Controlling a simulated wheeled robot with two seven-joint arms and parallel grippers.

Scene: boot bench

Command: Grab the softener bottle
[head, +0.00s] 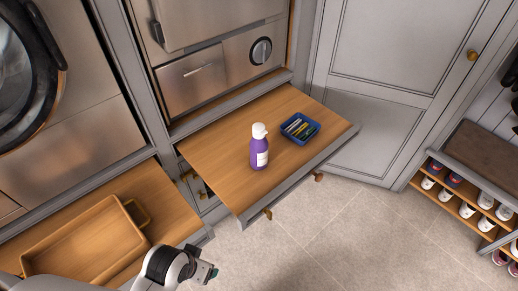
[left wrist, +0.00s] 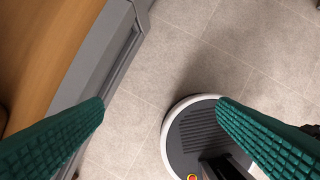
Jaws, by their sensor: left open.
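The softener bottle (head: 259,152) is purple with a white cap and a pale label. It stands upright on the wooden pull-out shelf (head: 205,150) below the steel appliance in the head view. My left gripper (head: 210,273) is at the bottom of the head view, well short of the bottle and in front of the lower bench. In the left wrist view its green ridged fingers (left wrist: 160,104) are wide apart with nothing between them but floor and part of my base below. The bottle is not in the left wrist view. My right gripper is in neither view.
A blue tray (head: 313,135) with several pen-like items sits right of the bottle on the shelf. A wooden tray (head: 88,245) lies on the lower bench at left. A shoe rack (head: 462,190) stands at right. The tiled floor (head: 330,235) before the shelf is clear.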

